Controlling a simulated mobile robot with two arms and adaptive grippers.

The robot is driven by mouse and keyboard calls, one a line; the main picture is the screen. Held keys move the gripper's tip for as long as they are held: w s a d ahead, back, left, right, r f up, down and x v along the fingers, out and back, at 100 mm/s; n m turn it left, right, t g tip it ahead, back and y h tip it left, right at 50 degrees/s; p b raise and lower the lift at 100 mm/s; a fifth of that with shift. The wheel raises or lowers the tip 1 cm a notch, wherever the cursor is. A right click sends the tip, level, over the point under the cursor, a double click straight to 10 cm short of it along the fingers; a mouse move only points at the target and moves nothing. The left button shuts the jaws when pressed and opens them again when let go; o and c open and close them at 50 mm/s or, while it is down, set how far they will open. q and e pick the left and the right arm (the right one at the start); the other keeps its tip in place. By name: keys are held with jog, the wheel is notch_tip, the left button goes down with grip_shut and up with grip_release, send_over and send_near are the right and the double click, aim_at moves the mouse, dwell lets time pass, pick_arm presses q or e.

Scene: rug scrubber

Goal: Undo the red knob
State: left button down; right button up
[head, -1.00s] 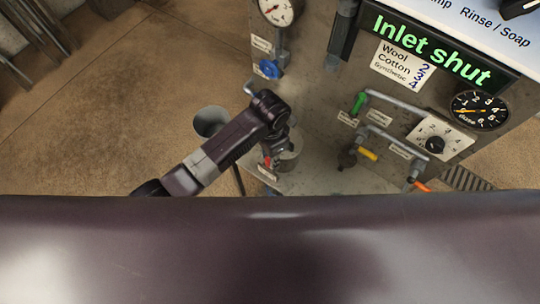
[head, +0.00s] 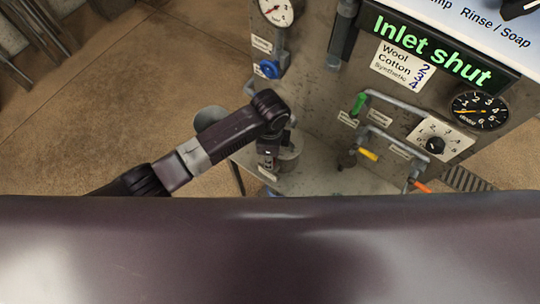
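The red knob does not show now; my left arm covers the area at the lower left of the machine where a small patch of red showed earlier. My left arm comes in from the lower left, bends at a dark wrist, and points down towards the panel. My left gripper (head: 268,160) is at the end of it, small and dark, in front of a grey cylindrical part (head: 289,157). Its fingers cannot be made out, nor whether it touches anything. My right gripper is out of view.
The machine panel (head: 322,112) carries a green display (head: 430,50) reading "Inlet shut", a blue knob (head: 269,69), and green (head: 359,103), yellow (head: 368,155) and orange (head: 423,187) handles. A black gauge (head: 480,110) and dial (head: 436,145) sit at right. Open floor (head: 130,90) lies left.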

pick_arm(q)
jog(key=shift+w+r, duration=0.1)
dwell(0.5)
jog(key=c, duration=1.6)
grip_release()
notch_tip(320, 180, up, 12)
notch_tip(320, 180, up, 9)
